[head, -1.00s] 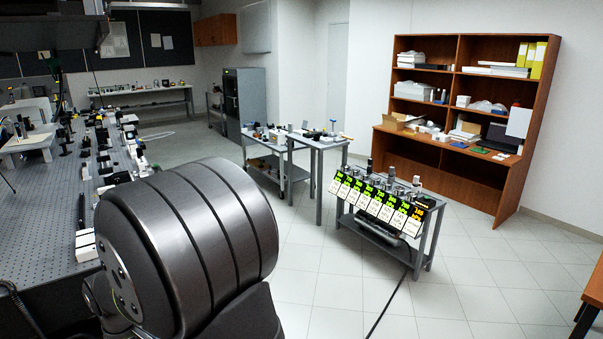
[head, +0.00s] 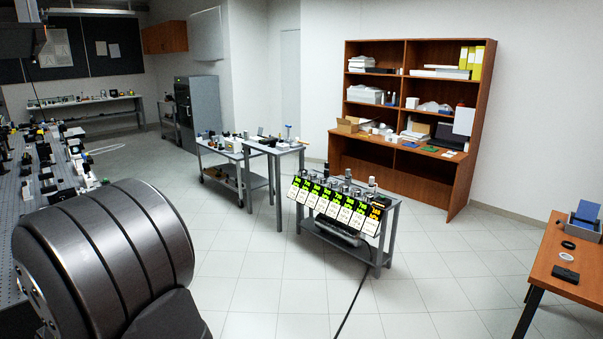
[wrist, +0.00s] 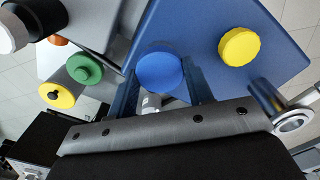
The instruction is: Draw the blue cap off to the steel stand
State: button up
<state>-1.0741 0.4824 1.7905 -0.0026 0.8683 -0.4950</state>
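The round blue cap (wrist: 158,72) shows in the wrist view between the two dark blue fingers of my gripper (wrist: 160,78). The fingers stand close along its left and right sides; I cannot tell whether they press on it. A small silver part (wrist: 150,103) shows just below the cap, between the fingers. My gripper is out of the head view. A grey metal stand (head: 386,242) in the head view carries a row of labelled signs and silver cylinders; I cannot tell whether it is the steel stand.
In the wrist view a yellow cap (wrist: 239,46) sits on a blue surface (wrist: 275,75). A green cap (wrist: 84,69) and a yellow knob (wrist: 57,95) lie left, a metal ring (wrist: 292,122) right. In the head view a wooden table (head: 548,262) stands right; open floor lies before it.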

jog(key=c, duration=0.3)
jog(key=shift+r, duration=3.2)
jog(key=shift+c, duration=0.2)
jog(key=shift+m, duration=0.9)
jog(key=s+a+f, duration=0.1)
jog(key=s+a, duration=0.2)
jog(key=a, duration=0.1)
jog(key=s+a+f, duration=0.2)
jog(key=s+a, duration=0.2)
jog(key=a, duration=0.1)
jog(key=s+a+f, duration=0.2)
jog(key=s+a, duration=0.2)
jog(key=a, duration=0.1)
jog(key=shift+a, duration=0.15)
jog(key=s+a+f+m, duration=0.25)
jog(key=s+f, duration=0.25)
jog(key=s, duration=0.5)
jog(key=f, duration=0.9)
jog(key=s+a+f, duration=0.1)
jog(key=f, duration=0.4)
jog(key=shift+f, duration=2.35)
jog(key=shift+f, duration=0.1)
